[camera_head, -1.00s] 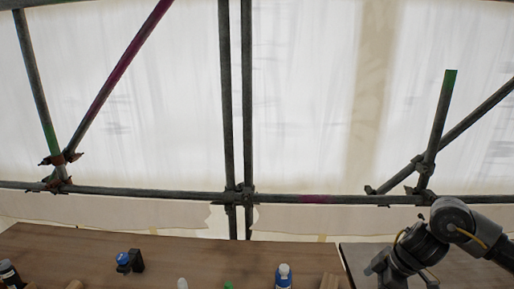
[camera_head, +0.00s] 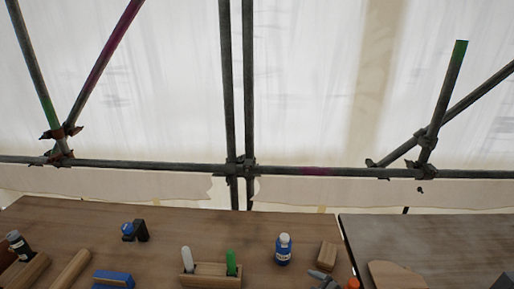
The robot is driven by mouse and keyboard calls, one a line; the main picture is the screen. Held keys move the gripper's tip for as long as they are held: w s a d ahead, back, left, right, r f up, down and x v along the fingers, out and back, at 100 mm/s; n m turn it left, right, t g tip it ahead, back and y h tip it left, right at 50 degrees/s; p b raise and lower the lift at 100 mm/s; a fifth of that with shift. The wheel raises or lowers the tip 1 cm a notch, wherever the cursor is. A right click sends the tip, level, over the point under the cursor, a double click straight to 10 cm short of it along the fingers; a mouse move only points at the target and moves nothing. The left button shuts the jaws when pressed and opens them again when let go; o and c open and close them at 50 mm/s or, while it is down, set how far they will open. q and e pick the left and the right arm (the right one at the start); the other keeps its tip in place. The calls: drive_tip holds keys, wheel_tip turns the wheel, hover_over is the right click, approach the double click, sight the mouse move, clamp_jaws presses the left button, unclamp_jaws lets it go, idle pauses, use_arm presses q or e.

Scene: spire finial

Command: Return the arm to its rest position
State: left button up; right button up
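Neither of my arms nor grippers can be made out in the head view. The wooden table (camera_head: 190,225) fills the lower part of the picture. On it, a wooden holder (camera_head: 208,279) carries a white stick (camera_head: 186,259) and a green stick (camera_head: 231,262), both upright. A blue bottle with a white cap (camera_head: 283,252) stands right of the holder. A small wooden block (camera_head: 327,254) lies beside the bottle.
A blue-and-black item (camera_head: 134,231), a dark bottle (camera_head: 19,244), wooden bars (camera_head: 70,268) and a blue block (camera_head: 113,279) lie at left. A grey item (camera_head: 322,278) and an orange one (camera_head: 353,284) sit low. The darker table (camera_head: 410,238) at right is largely clear. Scaffold poles (camera_head: 236,120) stand behind.

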drive_tip(key=s+d+f+m+g+h, duration=0.35)
drive_tip(key=s+d, duration=0.25)
drive_tip(key=s, duration=0.5)
drive_tip(key=s+d+f+m+g+h, duration=0.2)
drive_tip(key=s+d+f+m, duration=0.4)
drive_tip(key=s, duration=0.5)
wheel_tip(320, 180, down, 30)
drive_tip(key=s+n+g+b, duration=0.1)
drive_tip(key=g+b, duration=0.1)
drive_tip(key=b, duration=0.3)
drive_tip(key=s+d+f+b, duration=0.2)
drive_tip(key=s+f, duration=0.6)
drive_tip(key=f, duration=0.2)
drive_tip(key=s+d+f+b, duration=0.1)
drive_tip(key=s+f+b, duration=0.2)
drive_tip(key=s+f, duration=0.6)
wheel_tip(320, 180, down, 2)
drive_tip(key=shift+d+f+g, duration=0.15)
drive_tip(key=shift+d+g, duration=0.2)
drive_tip(key=shift+g, duration=0.1)
